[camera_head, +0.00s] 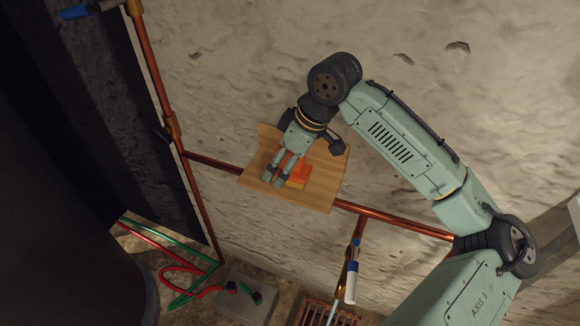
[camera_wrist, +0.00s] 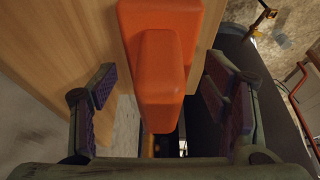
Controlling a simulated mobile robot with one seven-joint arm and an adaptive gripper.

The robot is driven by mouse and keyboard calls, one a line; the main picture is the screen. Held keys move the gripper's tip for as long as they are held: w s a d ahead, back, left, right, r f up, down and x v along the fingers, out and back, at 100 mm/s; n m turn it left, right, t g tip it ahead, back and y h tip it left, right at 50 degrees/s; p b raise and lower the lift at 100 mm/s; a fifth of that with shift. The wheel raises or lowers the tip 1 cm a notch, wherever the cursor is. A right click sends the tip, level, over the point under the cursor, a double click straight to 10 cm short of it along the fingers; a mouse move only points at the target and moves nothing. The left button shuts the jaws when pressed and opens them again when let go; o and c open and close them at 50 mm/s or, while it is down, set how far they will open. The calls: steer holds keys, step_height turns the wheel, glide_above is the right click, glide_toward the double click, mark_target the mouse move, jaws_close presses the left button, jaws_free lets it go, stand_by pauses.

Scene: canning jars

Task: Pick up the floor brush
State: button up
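The floor brush is an orange block-like thing (camera_head: 299,176) lying on a small wooden shelf (camera_head: 325,188) in the head view. In the wrist view its orange body (camera_wrist: 160,55), with a raised narrower part, fills the middle. My gripper (camera_head: 279,184) is over the shelf, at the brush's left side in the head view. In the wrist view my gripper (camera_wrist: 158,90) is open, with one finger on each side of the brush and visible gaps to both. The brush's underside is mostly hidden.
A copper pipe (camera_head: 400,224) runs along the rough stone wall at shelf height. A valve with a blue and white handle (camera_head: 351,275) hangs below right. Red and green hoses (camera_head: 180,270) lie lower left, near a grey block (camera_head: 246,300) and a floor grate (camera_head: 318,312).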

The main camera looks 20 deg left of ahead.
steer(key=c, duration=1.2)
steer(key=shift+r, duration=0.1)
steer(key=shift+r, duration=0.55)
step_height(320, 180, up, 2)
steer(key=shift+r+b, duration=0.1)
steer(key=shift+b, duration=0.25)
steer(key=s+d, duration=0.1)
steer(key=s, duration=0.4)
steer(key=s+d+r+b, duration=0.1)
steer(key=s, duration=0.4)
steer(key=s+d+b, duration=0.1)
steer(key=s, duration=0.4)
steer(key=shift+s+d+r, duration=0.15)
steer(key=shift+s+r, duration=0.1)
steer(key=shift+s, duration=0.1)
steer(key=o, duration=0.7)
steer(key=shift+c, duration=0.2)
steer(key=c, duration=0.5)
